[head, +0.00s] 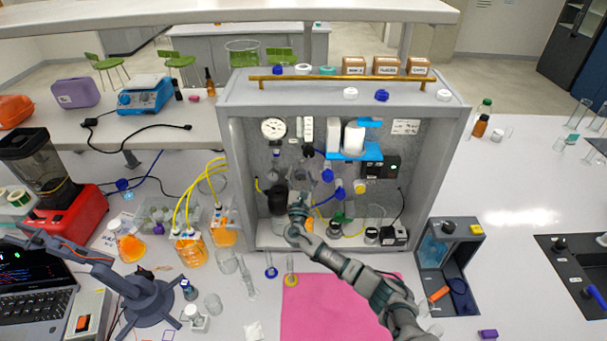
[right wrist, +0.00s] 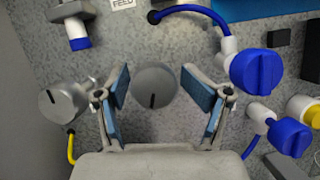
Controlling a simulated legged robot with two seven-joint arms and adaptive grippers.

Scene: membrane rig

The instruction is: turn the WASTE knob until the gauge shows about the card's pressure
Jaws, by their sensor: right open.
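The membrane rig (head: 238,190) is an open grey cabinet in the middle of the head view. A round white pressure gauge (head: 273,128) is on its back wall at upper left; its reading is too small to tell. My right gripper (head: 306,172) reaches into the rig. In the right wrist view it is open, with a grey round knob (right wrist: 154,92) between and beyond its fingers. A second grey knob (right wrist: 62,102) is left of the fingers. No WASTE label is readable. My left gripper is not visible.
Blue valve handles (right wrist: 257,72) and (right wrist: 289,137) sit close to the right finger. A FEED label (right wrist: 122,3) is at the top. Yellow tubes (head: 184,205) run to orange-filled bottles left of the rig. A pink mat (head: 335,305) lies in front.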

